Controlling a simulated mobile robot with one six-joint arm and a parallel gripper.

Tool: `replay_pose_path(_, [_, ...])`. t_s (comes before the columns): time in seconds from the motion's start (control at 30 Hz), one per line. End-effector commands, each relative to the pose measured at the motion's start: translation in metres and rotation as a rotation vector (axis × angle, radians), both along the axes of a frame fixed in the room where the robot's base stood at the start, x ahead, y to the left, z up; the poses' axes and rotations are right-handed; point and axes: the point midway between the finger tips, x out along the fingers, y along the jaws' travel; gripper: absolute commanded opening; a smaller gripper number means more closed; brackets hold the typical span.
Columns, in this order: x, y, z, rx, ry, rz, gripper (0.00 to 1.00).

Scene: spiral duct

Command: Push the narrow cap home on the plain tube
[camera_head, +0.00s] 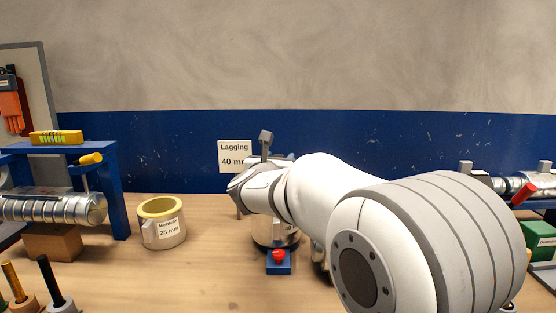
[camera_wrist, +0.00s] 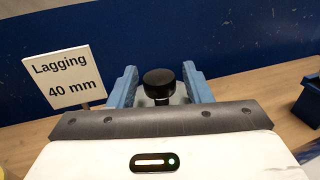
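In the wrist view the two blue fingers of my gripper (camera_wrist: 160,72) stand apart, one on each side of a round black knob (camera_wrist: 159,82). Narrow gaps show between the knob and the fingers. The knob sits on a pale part mostly hidden by my gripper body. I cannot tell whether this is the narrow cap. In the head view my arm hides the fingers and the knob. A metal round piece on a blue stand with a red knob (camera_head: 278,256) shows partly below the wrist. A metal tube (camera_head: 511,185) lies at the right, partly cut off; I cannot tell if it is the plain tube.
A ribbed spiral duct (camera_head: 55,208) rests at the left near a blue frame (camera_head: 117,190). A yellow-rimmed roll (camera_head: 163,235) stands between it and my arm. A "Lagging 40 mm" sign (camera_head: 234,156) is behind the wrist. A green box (camera_head: 538,237) is at the right. Bare bench lies at front centre-left.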

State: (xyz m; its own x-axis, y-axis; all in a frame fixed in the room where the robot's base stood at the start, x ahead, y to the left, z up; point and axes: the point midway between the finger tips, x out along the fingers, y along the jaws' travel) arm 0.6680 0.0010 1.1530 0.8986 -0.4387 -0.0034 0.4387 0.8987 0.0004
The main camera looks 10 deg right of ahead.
Motion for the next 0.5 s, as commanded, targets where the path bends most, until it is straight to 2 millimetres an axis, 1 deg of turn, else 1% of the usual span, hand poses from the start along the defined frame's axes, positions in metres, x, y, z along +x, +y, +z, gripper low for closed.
replay_pose_path(0.03, [0.0,0.0,0.0,0.0,0.0,0.0,0.49])
replay_pose_path(0.1, [0.0,0.0,0.0,0.0,-0.001,0.0,0.53])
replay_pose_path(0.33, [-0.001,0.001,0.0,0.0,0.0,0.0,0.53])
replay_pose_path(0.43, [-0.008,0.005,0.001,0.0,-0.001,0.002,0.53])
replay_pose_path(0.5, [-0.018,0.01,0.001,0.0,-0.001,0.004,0.53])
